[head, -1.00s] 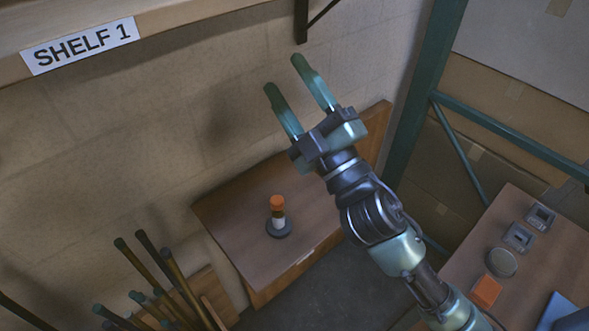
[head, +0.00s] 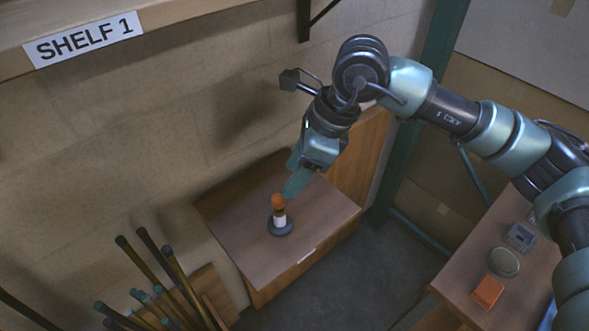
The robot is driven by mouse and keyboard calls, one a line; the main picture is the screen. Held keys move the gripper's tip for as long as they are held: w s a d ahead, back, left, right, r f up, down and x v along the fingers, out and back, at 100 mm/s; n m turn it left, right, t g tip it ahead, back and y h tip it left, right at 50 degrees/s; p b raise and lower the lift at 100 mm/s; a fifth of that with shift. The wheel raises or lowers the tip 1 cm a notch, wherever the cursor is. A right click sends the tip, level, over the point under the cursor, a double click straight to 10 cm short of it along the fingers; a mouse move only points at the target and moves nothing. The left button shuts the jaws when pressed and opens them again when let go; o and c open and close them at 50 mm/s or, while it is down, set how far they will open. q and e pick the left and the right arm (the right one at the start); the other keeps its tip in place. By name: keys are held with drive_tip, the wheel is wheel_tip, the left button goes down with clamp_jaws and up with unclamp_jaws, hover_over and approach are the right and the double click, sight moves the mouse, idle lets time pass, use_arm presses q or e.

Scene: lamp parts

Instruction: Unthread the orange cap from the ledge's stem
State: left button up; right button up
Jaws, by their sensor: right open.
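The orange cap (head: 278,201) sits on top of a short upright stem with a dark band and a white band (head: 280,220). The stem rises from a round dark base (head: 280,229) on the wooden ledge (head: 255,255). My right gripper (head: 290,180) points down just above and behind the cap, with its teal fingers apart and nothing between them. One finger shows close to the cap's upper right; whether it touches cannot be told. The other finger is mostly hidden by the gripper body. My left gripper is not in view.
Several dark rods with teal ends (head: 155,270) stand at the lower left. A side table (head: 520,285) at the right holds an orange block (head: 487,292), a round grey tin (head: 503,262) and a small grey device (head: 521,237). A shelf labelled SHELF 1 (head: 84,38) overhangs the upper left.

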sight(278, 198)
drive_tip(key=b+x, duration=0.1)
drive_tip(key=x, duration=0.6)
drive_tip(key=shift+s+a+b, duration=0.1)
drive_tip(key=shift+b, duration=0.3)
drive_tip(key=shift+c, duration=0.3)
clamp_jaws()
drive_tip(key=shift+n+g+b, duration=0.3)
drive_tip(key=shift+n+b, duration=0.35)
drive_tip(key=shift+n, duration=0.05)
drive_tip(key=n+g+b, duration=0.1)
drive_tip(key=n+b, duration=0.1)
drive_tip(key=n, duration=0.2)
drive_tip(key=shift+g, duration=0.3)
drive_tip(key=shift+r+n+g+b, duration=0.1)
drive_tip(key=shift+n+g+b, duration=0.3)
drive_tip(key=shift+n, duration=0.4)
